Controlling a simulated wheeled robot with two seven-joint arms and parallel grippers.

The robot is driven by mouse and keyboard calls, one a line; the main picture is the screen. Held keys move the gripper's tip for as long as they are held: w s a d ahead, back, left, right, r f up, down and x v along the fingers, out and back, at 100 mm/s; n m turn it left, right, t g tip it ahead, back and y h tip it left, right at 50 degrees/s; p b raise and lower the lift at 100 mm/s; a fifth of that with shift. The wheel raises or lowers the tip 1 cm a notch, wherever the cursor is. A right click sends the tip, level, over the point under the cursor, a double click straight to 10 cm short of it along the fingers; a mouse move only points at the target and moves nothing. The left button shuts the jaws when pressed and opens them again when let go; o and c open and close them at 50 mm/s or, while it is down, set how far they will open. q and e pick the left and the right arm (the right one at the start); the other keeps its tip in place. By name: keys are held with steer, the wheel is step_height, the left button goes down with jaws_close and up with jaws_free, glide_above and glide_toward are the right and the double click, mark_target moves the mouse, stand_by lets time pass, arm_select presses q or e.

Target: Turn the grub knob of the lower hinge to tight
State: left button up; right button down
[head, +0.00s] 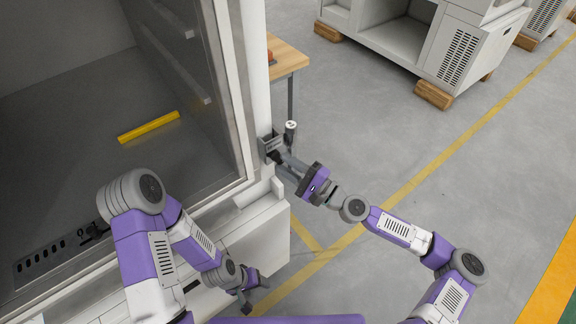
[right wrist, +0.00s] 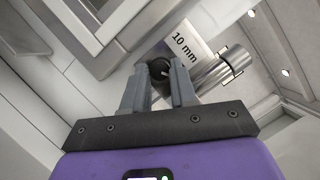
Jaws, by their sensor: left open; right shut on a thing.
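The dark round grub knob (right wrist: 159,68) sits between the fingertips of my right gripper (right wrist: 160,84) in the right wrist view, with a pale mark on its face. Beside it are a white plate (right wrist: 187,47) reading "10 mm" and a metal hinge cylinder (right wrist: 222,67). In the head view my right gripper (head: 281,160) reaches the hinge (head: 270,143) on the chamber's front edge; the knob is hard to make out there. An upright cylinder (head: 290,132) stands close by. My left gripper (head: 248,291) is open and empty, low in front of the chamber.
The chamber's grey interior (head: 60,120) holds a yellow bar (head: 149,127). A wooden table (head: 286,58) stands behind the hinge, with a small orange thing on it. Grey cabinets (head: 400,40) on wooden blocks stand at the back. The floor at the right is clear.

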steer(key=shift+r, duration=0.1)
steer(key=c, duration=0.9)
jaws_free()
steer(key=shift+a, duration=0.1)
steer(key=v, duration=0.7)
steer(key=shift+s+d, duration=0.2)
steer(key=shift+d, duration=0.05)
